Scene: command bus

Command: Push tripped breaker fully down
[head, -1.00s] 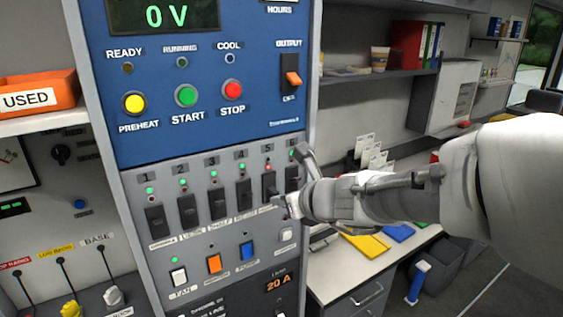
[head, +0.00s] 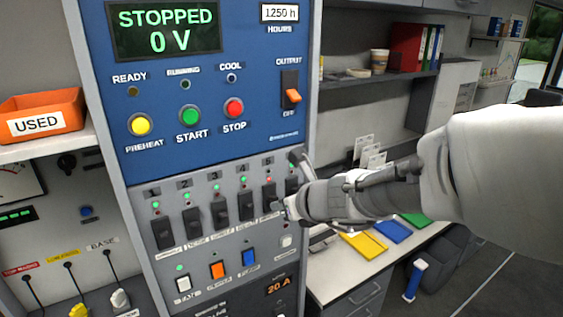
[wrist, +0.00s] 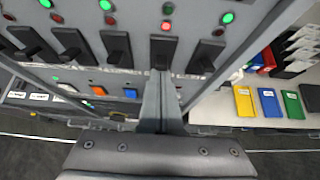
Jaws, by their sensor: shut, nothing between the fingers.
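The panel holds a row of black breakers. The breaker under number 5 (head: 269,196) has a red light lit above it, while its neighbours show green. The same breaker (wrist: 163,52) is in the middle top of the wrist view, with the red light (wrist: 166,25) above it. My gripper (wrist: 161,74) is shut and empty. Its fingertips are at the lower end of this breaker and hide part of it; I cannot tell whether they touch. In the head view my gripper (head: 284,207) is just right of and below the breaker, and the arm comes in from the right.
Lit rocker switches, one orange (head: 217,270) and one blue (head: 249,257), sit below the breakers. Breaker 6 (head: 291,184) is close on the right. Coloured folders (head: 363,244) lie on the desk to the right.

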